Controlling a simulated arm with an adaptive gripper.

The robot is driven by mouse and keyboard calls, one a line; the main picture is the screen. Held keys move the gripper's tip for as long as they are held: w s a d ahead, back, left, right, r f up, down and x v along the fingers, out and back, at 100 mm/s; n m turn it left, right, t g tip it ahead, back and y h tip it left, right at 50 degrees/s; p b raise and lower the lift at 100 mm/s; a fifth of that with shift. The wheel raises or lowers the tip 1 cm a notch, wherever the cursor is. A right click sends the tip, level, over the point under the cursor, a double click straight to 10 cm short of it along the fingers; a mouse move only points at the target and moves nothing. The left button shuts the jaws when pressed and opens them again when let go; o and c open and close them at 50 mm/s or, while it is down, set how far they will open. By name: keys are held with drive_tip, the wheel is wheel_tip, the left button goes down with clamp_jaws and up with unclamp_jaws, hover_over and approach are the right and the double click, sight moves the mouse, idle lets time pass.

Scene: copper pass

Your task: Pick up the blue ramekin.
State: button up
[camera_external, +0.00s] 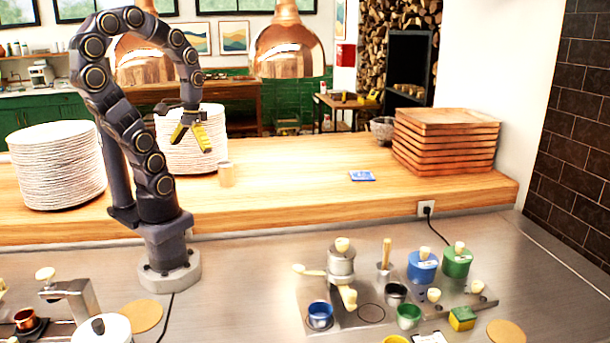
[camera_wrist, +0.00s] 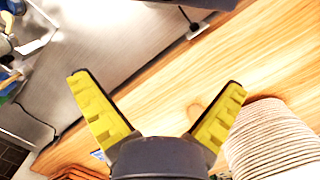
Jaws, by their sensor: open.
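The blue ramekin (camera_external: 320,315) is a small round blue cup standing upright on the steel counter, at the front left of a group of pots and jars. My gripper (camera_external: 192,141) is raised above the wooden ledge, in front of a plate stack, far behind and to the left of the ramekin. Its yellow fingers are spread and empty in the wrist view (camera_wrist: 158,85). In the wrist view the ramekin cannot be made out clearly; some blue shows at the left edge, too cut off to identify.
A lidded metal pot (camera_external: 341,262) stands just behind the ramekin. A dark cup (camera_external: 396,293), green ramekin (camera_external: 408,316), blue jar (camera_external: 422,268) and green jar (camera_external: 457,262) stand to its right. Plate stacks (camera_external: 58,165) and wooden trays (camera_external: 446,140) occupy the ledge.

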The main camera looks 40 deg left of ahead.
drive_tip(key=shift+c, duration=0.4)
drive_tip(key=c, duration=0.4)
